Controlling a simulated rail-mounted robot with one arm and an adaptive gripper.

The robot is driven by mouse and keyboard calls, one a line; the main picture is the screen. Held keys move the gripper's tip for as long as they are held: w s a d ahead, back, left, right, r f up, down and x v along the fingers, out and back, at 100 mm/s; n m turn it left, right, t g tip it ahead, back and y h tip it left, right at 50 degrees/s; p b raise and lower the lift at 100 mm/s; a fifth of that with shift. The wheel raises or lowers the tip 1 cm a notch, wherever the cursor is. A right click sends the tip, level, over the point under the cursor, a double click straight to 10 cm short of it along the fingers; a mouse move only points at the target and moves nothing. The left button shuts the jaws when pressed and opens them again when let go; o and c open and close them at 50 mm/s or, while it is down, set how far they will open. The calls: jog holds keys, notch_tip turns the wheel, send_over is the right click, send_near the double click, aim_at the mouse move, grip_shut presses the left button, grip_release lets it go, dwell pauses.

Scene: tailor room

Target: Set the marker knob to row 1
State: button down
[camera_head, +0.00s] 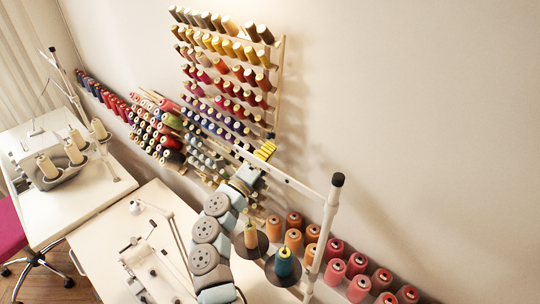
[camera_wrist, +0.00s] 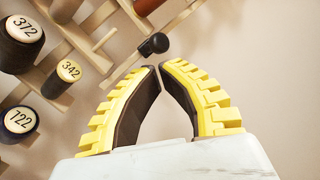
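My gripper (camera_wrist: 156,68) has yellow ribbed fingers with dark inner pads. Their tips almost meet, and I see nothing between them. The knob appears just past the tips; I cannot tell whether they touch it. In the head view my gripper (camera_head: 265,151) is at the lower right of the wall thread rack (camera_head: 280,80). I see no row marking.
Numbered spools, such as 372 (camera_wrist: 22,40) and 342 (camera_wrist: 62,78), stick out to the left of my fingers. Orange and red cones (camera_head: 335,270) stand below. A white thread stand (camera_head: 325,225) rises in front. The wall at right is bare.

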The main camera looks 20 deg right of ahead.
jog(key=shift+w+r, duration=0.1)
jog(key=shift+w, duration=0.05)
dwell(0.3)
notch_tip(320, 180, up, 9)
jog(key=p, duration=0.4)
jog(key=shift+w+d, duration=0.2)
jog(key=shift+d, duration=0.2)
